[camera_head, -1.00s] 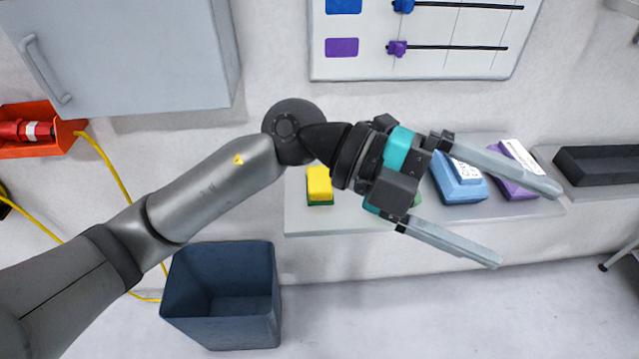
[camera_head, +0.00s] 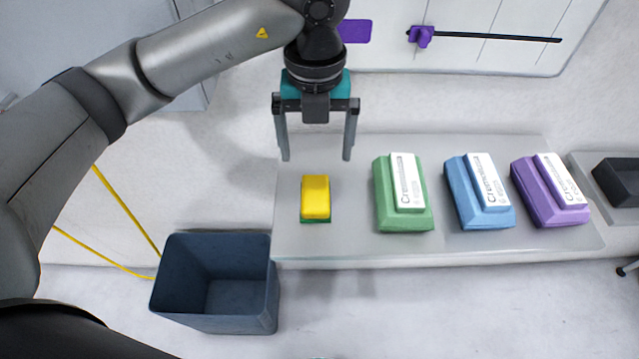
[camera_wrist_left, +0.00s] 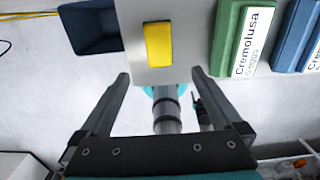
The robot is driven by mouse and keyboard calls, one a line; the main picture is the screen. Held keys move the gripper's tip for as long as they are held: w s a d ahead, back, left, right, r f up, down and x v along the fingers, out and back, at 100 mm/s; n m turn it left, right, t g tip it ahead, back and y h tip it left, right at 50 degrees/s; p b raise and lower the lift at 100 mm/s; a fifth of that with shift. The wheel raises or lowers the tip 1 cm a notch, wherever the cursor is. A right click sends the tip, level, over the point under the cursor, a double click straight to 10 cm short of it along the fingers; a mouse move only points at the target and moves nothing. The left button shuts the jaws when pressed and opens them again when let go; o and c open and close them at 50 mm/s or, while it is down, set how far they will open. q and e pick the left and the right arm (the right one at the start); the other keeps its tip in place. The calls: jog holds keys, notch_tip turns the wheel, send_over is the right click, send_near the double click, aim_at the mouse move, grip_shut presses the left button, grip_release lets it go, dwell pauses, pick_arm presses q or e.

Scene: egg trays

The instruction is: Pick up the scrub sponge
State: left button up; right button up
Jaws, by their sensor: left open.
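The scrub sponge (camera_head: 315,197) is yellow with a green layer underneath. It lies on the left part of the grey shelf (camera_head: 345,242). My left gripper (camera_head: 317,158) is open and empty, its two fingers pointing down above and behind the sponge in the head view. In the left wrist view the sponge (camera_wrist_left: 158,44) shows beyond and between the open fingertips (camera_wrist_left: 160,73), clear of both. My right gripper cannot be made out in the head view.
Green (camera_head: 404,192), blue (camera_head: 479,191) and purple (camera_head: 549,190) packs stand right of the sponge. A dark blue bin (camera_head: 214,283) is below the shelf's left end. A dark tray (camera_head: 617,182) sits far right. The shelf around the sponge is clear.

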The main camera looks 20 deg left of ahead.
pick_arm(q)
send_over(315, 196)
jog(key=f, duration=0.4)
jog(key=shift+s+d, duration=0.15)
jog(key=shift+s, duration=0.15)
notch_tip(315, 196, down, 3)
jog(key=shift+f+b, duration=0.1)
jog(key=shift+b, duration=0.3)
jog(key=shift+w+f, duration=0.1)
jog(key=shift+f, duration=0.75)
notch_tip(315, 196, down, 5)
jog(key=shift+w+r+b, duration=0.1)
jog(key=shift+r+b, duration=0.05)
jog(key=shift+b, duration=0.2)
jog(key=c, duration=1.3)
pick_arm(e)
jog(key=shift+s+f, duration=0.8)
jog(key=shift+s, duration=0.05)
pick_arm(q)
jog(key=shift+c, duration=0.2)
notch_tip(315, 196, up, 20)
jog(key=p, duration=0.2)
pick_arm(e)
notch_tip(315, 196, up, 2)
jog(key=shift+r, duration=0.2)
